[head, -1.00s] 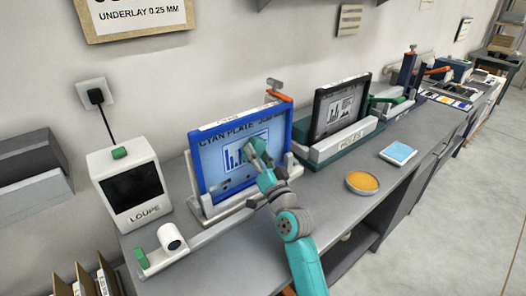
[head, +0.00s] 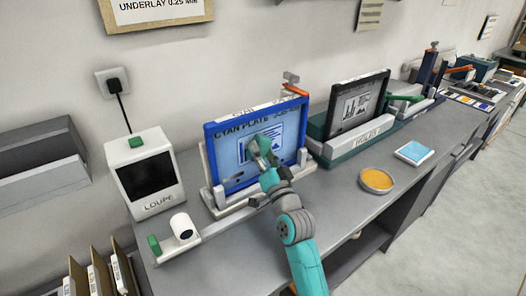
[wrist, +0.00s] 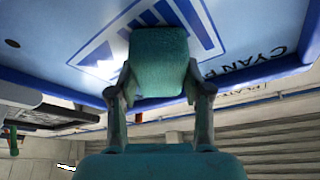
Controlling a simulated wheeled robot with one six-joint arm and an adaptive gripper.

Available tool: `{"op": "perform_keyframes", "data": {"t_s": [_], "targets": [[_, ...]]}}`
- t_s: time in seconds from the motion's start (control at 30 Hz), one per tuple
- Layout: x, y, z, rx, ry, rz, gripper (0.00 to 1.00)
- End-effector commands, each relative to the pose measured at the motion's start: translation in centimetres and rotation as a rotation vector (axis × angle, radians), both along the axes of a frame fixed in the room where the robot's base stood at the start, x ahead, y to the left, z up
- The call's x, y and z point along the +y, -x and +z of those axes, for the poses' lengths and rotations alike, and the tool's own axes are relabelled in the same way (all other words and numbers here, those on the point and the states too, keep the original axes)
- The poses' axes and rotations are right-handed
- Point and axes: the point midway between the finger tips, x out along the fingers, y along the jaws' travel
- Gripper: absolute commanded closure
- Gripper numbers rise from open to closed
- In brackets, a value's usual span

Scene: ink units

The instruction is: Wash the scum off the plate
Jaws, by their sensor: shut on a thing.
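The cyan plate (head: 285,145) stands tilted back in a blue frame on a light stand, with a dark-blue bar picture and "CYAN PLATE" lettering. Dark smudges (head: 234,181) show on its lower left. My gripper (head: 262,158) is in front of the plate's middle. In the wrist view my gripper (wrist: 160,95) is shut on a green pad (wrist: 158,58), which lies against or very close to the plate face (wrist: 60,35), over the bar picture. Contact is hard to tell. The pad hides part of the picture.
A loupe box (head: 148,182) stands left of the plate, with a white roll (head: 182,226) in front. A round dish of orange stuff (head: 376,180) and a light-blue pad (head: 415,152) lie on the counter.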

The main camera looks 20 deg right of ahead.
Motion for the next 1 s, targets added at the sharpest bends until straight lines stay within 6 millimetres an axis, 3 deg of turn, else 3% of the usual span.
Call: {"op": "perform_keyframes", "data": {"t_s": [0.63,1.0], "targets": [[-1.7,5.0,-0.1,0.001,0.001,-0.002,0.79],[-1.9,5.6,0.0,-0.001,0.001,-0.001,0.79]]}}
